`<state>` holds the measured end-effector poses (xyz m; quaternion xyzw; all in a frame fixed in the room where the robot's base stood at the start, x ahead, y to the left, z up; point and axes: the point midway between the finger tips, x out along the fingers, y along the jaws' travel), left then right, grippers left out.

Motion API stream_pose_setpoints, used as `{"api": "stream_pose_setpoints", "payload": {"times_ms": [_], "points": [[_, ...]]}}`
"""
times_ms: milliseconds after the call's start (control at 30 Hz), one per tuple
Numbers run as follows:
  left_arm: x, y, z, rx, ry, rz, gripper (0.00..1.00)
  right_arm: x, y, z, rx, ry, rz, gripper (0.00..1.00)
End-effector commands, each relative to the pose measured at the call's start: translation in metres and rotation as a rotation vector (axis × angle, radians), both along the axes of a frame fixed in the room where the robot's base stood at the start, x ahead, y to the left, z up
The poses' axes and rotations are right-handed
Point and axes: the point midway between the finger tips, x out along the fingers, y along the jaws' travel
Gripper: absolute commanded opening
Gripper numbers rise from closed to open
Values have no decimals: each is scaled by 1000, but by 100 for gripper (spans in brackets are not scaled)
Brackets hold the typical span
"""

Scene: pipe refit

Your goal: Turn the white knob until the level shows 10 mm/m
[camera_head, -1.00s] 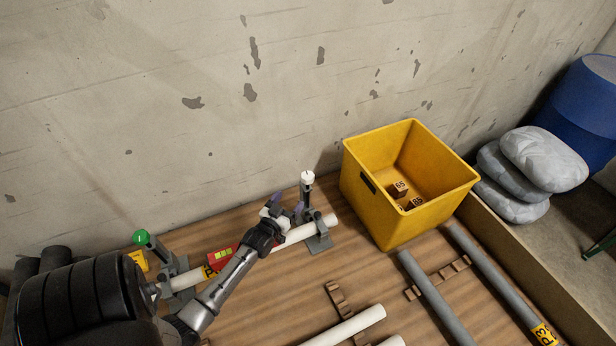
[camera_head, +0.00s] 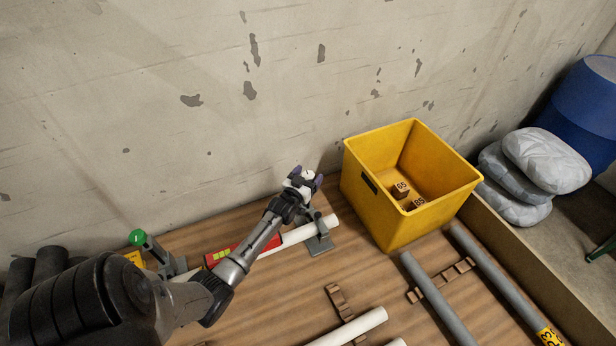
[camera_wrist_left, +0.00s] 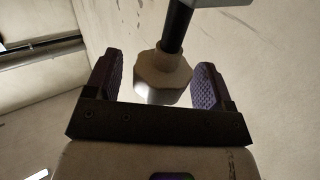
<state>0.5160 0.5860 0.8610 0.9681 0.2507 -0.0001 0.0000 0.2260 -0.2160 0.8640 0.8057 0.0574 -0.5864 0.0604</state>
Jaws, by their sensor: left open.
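The white knob (camera_head: 308,174) tops the upright post of the right pipe stand (camera_head: 318,242). In the left wrist view the white faceted knob (camera_wrist_left: 163,72) sits on a dark rod between my left gripper's purple finger pads. My left gripper (camera_head: 305,178) is open around it, with gaps visible on both sides in the left wrist view (camera_wrist_left: 158,78). The red level (camera_head: 240,247) lies along the white pipe (camera_head: 296,236), partly hidden by my left arm. Its yellow-green window shows, but its reading is too small to tell. My right gripper is not in view.
A green knob (camera_head: 137,237) tops the left stand. A yellow crate (camera_head: 407,230) holding brown blocks stands right of the knob. Grey pipes (camera_head: 437,300) and another white pipe (camera_head: 352,328) lie in front. A concrete wall (camera_head: 200,140) rises behind.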

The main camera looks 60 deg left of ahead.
Motion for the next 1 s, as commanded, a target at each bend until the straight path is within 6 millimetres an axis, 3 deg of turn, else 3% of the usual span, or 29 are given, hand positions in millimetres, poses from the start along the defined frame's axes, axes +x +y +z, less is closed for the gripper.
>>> {"api": "stream_pose_setpoints", "payload": {"times_ms": [233, 767, 1000], "points": [[0, 0, 0, 0, 0, 0, 76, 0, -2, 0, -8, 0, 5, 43], [0, 0, 0, 0, 0, 0, 27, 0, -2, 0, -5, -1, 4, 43], [1, 0, 5, -7, -7, 78, 27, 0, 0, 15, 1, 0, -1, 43]]}}
